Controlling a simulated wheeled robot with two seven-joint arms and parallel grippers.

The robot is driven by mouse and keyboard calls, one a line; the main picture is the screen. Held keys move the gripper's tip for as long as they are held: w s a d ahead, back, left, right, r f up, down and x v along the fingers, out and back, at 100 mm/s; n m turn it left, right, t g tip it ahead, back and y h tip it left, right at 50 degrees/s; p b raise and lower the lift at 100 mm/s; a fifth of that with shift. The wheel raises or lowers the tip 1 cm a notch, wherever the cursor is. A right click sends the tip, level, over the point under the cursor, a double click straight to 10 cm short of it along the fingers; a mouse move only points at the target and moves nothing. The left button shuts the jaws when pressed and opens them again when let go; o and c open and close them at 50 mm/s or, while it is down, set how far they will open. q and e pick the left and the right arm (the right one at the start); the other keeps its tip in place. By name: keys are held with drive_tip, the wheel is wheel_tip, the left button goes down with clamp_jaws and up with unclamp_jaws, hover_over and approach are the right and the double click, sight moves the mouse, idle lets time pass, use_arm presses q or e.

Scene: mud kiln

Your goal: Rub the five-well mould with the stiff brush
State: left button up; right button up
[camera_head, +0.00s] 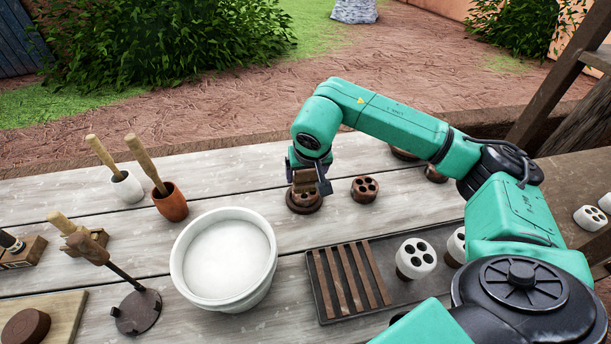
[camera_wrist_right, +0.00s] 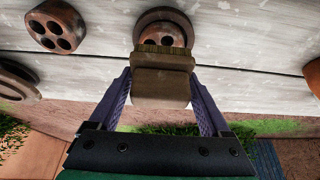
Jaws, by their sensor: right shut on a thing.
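My right gripper (camera_head: 308,186) is shut on the stiff brush (camera_head: 303,184), a brown block with short bristles. In the right wrist view the brush (camera_wrist_right: 161,82) sits between the two fingers, bristles pointing at a round brown mould (camera_wrist_right: 141,30). This mould also shows in the head view (camera_head: 304,209), lying on the table directly under the brush. The bristles overlap its face and seem to meet it; firm contact cannot be told. The brush hides most of its wells, so I cannot count them. My left gripper is out of view.
A brown mould with several wells (camera_head: 364,189) lies just right of the brush; more lie beyond the arm. A white bowl (camera_head: 222,262) stands front left. A dark tray (camera_head: 322,301) with slats and white moulds lies in front. Tool pots (camera_head: 171,203) stand left.

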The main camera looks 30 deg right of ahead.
drive_tip(key=shift+r, duration=0.7)
drive_tip(key=shift+r+p, duration=0.35)
drive_tip(key=shift+p, duration=0.15)
drive_tip(key=shift+r+p, duration=0.85)
drive_tip(key=shift+r, duration=0.5)
